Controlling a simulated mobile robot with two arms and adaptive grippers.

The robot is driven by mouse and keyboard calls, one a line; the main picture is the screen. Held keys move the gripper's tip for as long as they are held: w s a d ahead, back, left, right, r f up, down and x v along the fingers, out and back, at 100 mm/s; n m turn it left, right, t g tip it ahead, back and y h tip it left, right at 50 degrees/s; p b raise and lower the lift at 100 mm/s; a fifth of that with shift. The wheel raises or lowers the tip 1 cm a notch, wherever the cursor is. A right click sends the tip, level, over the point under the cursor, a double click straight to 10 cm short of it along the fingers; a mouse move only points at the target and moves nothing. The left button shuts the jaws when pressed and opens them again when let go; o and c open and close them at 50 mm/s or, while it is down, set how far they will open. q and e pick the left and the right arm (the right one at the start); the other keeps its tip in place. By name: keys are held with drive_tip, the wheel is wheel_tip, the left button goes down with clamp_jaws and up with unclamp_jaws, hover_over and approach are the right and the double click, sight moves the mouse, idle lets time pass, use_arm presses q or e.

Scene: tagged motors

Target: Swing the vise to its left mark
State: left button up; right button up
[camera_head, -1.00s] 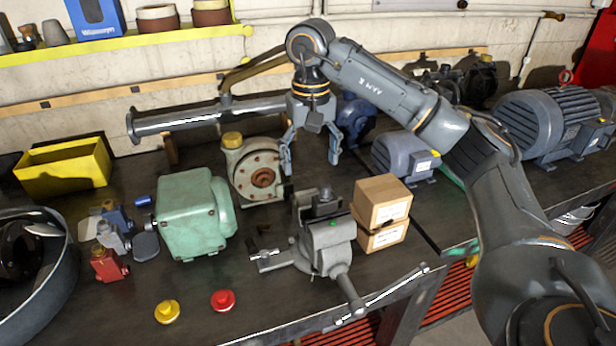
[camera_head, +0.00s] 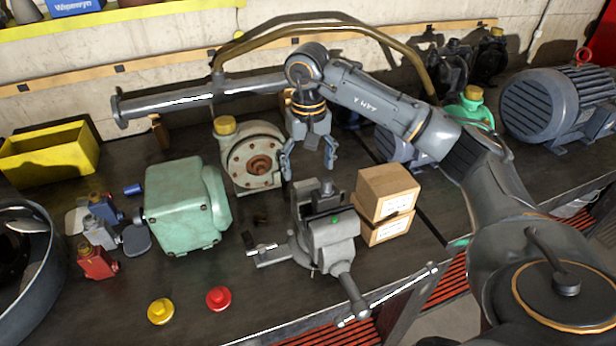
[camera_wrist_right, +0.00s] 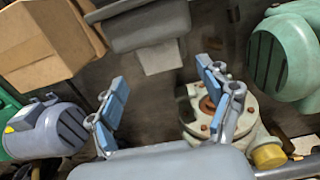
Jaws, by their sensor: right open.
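The grey vise (camera_head: 328,235) stands near the front edge of the dark workbench, its long handle bar pointing to the front right. A small green dot shows on its top. My right gripper (camera_head: 308,172) is open and empty, pointing down above and behind the vise, apart from it. In the right wrist view, the open fingers (camera_wrist_right: 160,100) have blue pads and part of the vise (camera_wrist_right: 145,25) lies beyond them at the top. A mark for the vise cannot be made out. My left gripper is not in view.
Two stacked cardboard boxes (camera_head: 388,204) stand close to the vise's right. A green motor housing (camera_head: 184,205) and a flanged pump (camera_head: 250,160) stand to its left and behind. Yellow (camera_head: 160,311) and red (camera_head: 218,298) buttons lie at the front left.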

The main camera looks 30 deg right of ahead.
sight(308, 180)
wheel_tip(308, 180, down, 4)
drive_tip(key=shift+s+r+p, duration=0.15)
drive_tip(key=shift+r+p, duration=0.1)
drive_tip(key=shift+p, duration=0.15)
drive_tip(key=shift+f, duration=0.5)
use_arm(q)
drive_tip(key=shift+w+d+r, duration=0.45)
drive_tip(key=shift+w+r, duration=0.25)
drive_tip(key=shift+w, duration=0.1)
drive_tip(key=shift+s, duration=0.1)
use_arm(e)
drive_tip(key=c, duration=0.4)
drive_tip(key=shift+a, duration=0.1)
clamp_jaws()
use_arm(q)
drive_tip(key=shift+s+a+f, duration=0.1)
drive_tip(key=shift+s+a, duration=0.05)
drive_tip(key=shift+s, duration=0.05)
